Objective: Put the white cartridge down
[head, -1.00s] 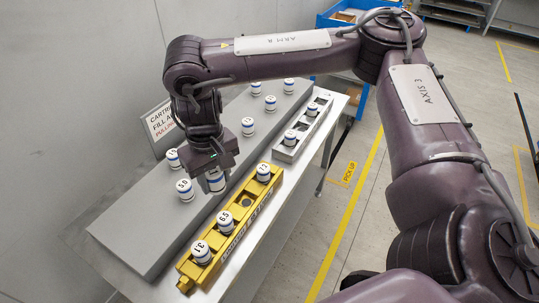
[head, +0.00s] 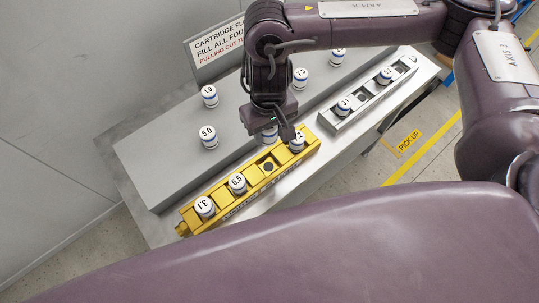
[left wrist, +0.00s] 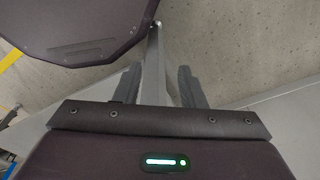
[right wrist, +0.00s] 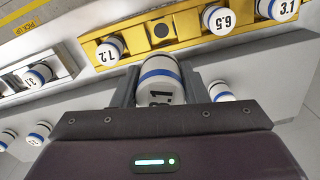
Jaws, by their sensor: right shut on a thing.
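My right gripper (head: 272,128) is shut on a white cartridge with a blue band (head: 269,137). In the right wrist view the cartridge (right wrist: 160,85) is between the two fingers, its label partly readable as ending in ".1". It is over the grey shelf beside the yellow rack (head: 222,191); I cannot tell whether it touches the shelf. The rack holds cartridges 3.1 (head: 204,207), 6.5 (head: 237,183) and 7.2 (head: 297,142), with an empty hole (head: 268,166) between 6.5 and 7.2. My left gripper (left wrist: 158,88) is open in the left wrist view, with nothing held.
Several cartridges stand on the grey shelf, including 5.0 (head: 208,136) and 1.5 (head: 209,96). A grey rack (head: 330,122) with cartridges and open holes lies at the right. A sign (head: 218,44) stands at the back. Bare shelf (head: 165,170) shows at the left.

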